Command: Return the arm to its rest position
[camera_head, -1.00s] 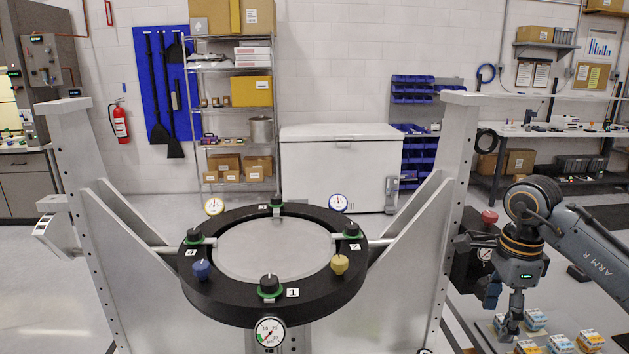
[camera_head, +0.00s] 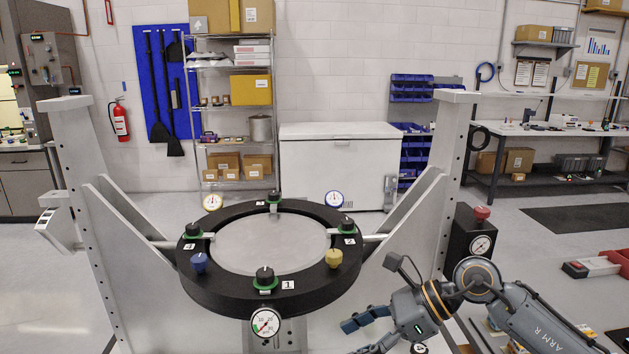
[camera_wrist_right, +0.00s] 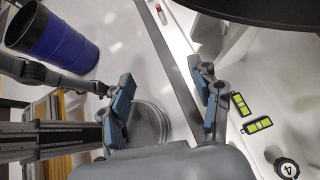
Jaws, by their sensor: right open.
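My right arm (camera_head: 530,322) comes in from the lower right of the head view. Its gripper (camera_head: 362,334) points left, low in front of the fixture's right side and apart from the ring. In the right wrist view the gripper (camera_wrist_right: 168,100) is open, with its two blue-padded fingers spread and nothing between them. The mirror fixture is a black ring (camera_head: 335,288) around a grey disc (camera_head: 270,245), held between two grey uprights. It carries black, blue and yellow knobs and several dials. My left gripper is not in view.
A black box with a red knob and a gauge (camera_head: 474,238) stands just behind my right arm. A red and grey case (camera_head: 598,265) lies on the floor at right. The right wrist view shows a blue bin (camera_wrist_right: 62,42) at upper left and the ring's dark edge (camera_wrist_right: 265,10) at upper right.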

